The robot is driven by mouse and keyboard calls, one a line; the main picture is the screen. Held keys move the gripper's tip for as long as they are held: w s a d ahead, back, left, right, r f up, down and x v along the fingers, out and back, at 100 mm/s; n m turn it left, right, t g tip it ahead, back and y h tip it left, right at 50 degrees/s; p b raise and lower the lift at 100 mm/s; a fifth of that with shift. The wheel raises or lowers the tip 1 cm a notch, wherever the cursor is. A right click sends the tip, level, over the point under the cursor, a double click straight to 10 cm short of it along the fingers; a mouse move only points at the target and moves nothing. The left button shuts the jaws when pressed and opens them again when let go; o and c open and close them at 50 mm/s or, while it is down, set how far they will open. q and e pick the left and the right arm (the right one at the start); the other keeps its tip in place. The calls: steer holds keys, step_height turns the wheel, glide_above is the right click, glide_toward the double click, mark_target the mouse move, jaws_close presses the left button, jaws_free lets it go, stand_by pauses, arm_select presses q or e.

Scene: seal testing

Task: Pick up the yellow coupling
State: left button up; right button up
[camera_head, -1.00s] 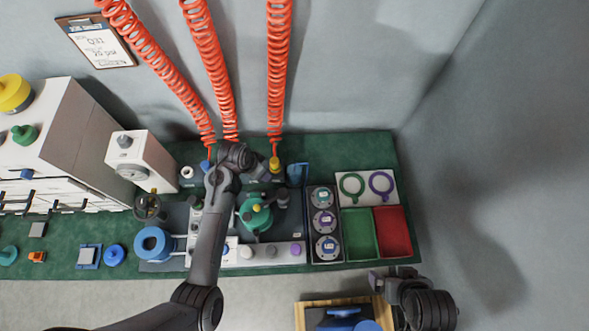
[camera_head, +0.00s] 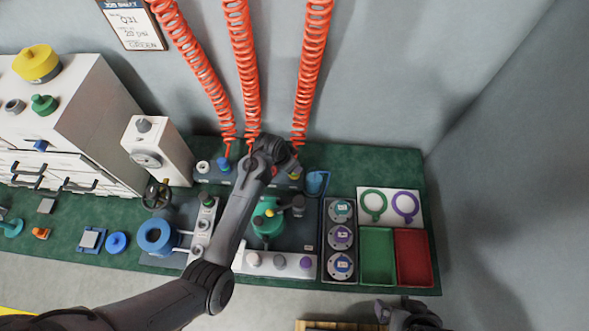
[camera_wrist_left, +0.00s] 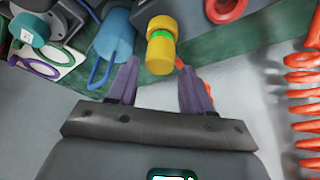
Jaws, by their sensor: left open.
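The yellow coupling (camera_wrist_left: 161,45) shows in the left wrist view, with a green band around its middle. In the head view it is a small yellow spot (camera_head: 294,176) at the back of the bench, partly hidden by my left arm. My left gripper (camera_wrist_left: 157,88) is open and empty; the coupling stands just beyond its fingertips, roughly in line with the gap. In the head view the left gripper (camera_head: 283,160) is at the back row, its fingers hard to make out. My right gripper (camera_head: 392,310) is at the bottom edge, partly cut off.
Red coiled hoses (camera_head: 308,70) hang behind the bench; one also shows at the wrist view's right (camera_wrist_left: 302,110). A blue cup-like part (camera_wrist_left: 115,35) stands left of the coupling there. A green tray (camera_head: 377,232) and a red tray (camera_head: 413,235) lie at right.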

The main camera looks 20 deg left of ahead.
arm_select(q)
steer(key=b+x, duration=0.1)
steer(key=x, duration=0.3)
steer(key=shift+s, duration=0.1)
steer(key=c, duration=0.9)
steer(key=shift+o, duration=0.2)
